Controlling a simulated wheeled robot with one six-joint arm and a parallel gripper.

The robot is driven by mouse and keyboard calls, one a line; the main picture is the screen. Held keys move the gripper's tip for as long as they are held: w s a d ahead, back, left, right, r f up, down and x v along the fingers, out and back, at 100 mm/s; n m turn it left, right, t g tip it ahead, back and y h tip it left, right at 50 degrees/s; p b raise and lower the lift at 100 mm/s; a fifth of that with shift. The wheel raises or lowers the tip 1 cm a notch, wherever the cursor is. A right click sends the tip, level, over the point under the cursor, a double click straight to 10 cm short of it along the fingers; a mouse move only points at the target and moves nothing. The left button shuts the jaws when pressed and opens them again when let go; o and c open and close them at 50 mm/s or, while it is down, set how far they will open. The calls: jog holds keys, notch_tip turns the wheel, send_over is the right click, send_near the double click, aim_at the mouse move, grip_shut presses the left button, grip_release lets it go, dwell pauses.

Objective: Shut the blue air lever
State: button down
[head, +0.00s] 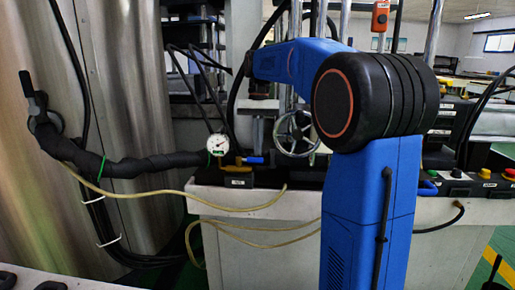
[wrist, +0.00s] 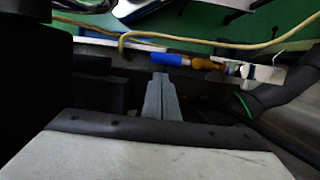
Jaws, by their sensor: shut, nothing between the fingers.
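The blue air lever (head: 254,160) sticks out to the right of a brass valve (head: 240,161), beside a round dial gauge (head: 218,144) on the white bench. The lever lies roughly level. In the wrist view, the blue lever (wrist: 168,58) points left from the brass valve (wrist: 203,64). My gripper (wrist: 160,78) is shut and empty, its grey fingertips just below the lever in that picture. I cannot tell whether they touch it.
A black wrapped hose (head: 150,168) runs left from the gauge to the metal wall. A thin yellow hose (head: 240,208) hangs along the bench front. A handwheel (head: 297,133) stands behind the lever. A second blue handle (head: 428,187) and push buttons (head: 485,174) are at right.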

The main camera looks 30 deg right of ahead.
aim_at(258, 160)
jog(key=shift+s+a+f, duration=0.1)
jog(key=shift+s+a, duration=0.15)
jog(key=shift+s, duration=0.15)
jog(key=shift+s+a+m+t+y, duration=0.2)
jog(key=shift+s+m, duration=0.45)
jog(key=shift+m, duration=0.55)
jog(key=shift+s+a+m+t+y, duration=0.2)
jog(key=shift+s+m, duration=0.4)
jog(key=shift+m, duration=0.6)
jog(key=shift+s+a, duration=0.15)
jog(key=shift+s, duration=0.15)
jog(key=v, duration=1.2)
